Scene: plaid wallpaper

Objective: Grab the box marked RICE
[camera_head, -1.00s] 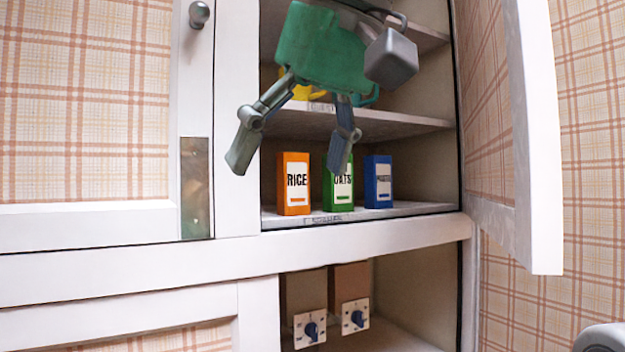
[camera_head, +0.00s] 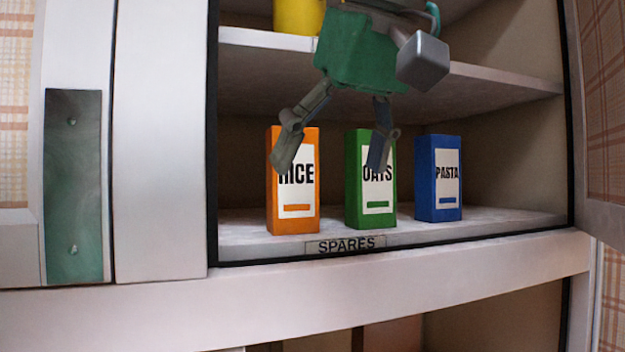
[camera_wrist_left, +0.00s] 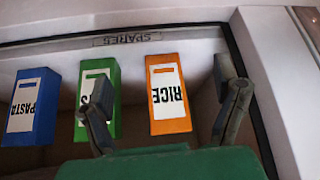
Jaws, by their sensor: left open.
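The orange box marked RICE (camera_head: 294,222) stands upright on the lower cabinet shelf, leftmost of three boxes in the head view. My left gripper (camera_head: 330,160) is open and empty, its fingers spread in front of the RICE and OATS boxes and covering part of both labels. In the left wrist view the picture is upside down; the RICE box (camera_wrist_left: 168,95) lies between the two fingers of my left gripper (camera_wrist_left: 165,90), nearer the right one. The left finger there overlaps the green box. My right gripper is not in view.
The green OATS box (camera_head: 370,215) stands close to the right of RICE, and the blue PASTA box (camera_head: 437,205) beyond it. A shelf label SPARES (camera_head: 345,244) marks the front edge. A yellow object (camera_head: 298,15) sits on the shelf above. The cabinet's left frame (camera_head: 160,150) is close.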

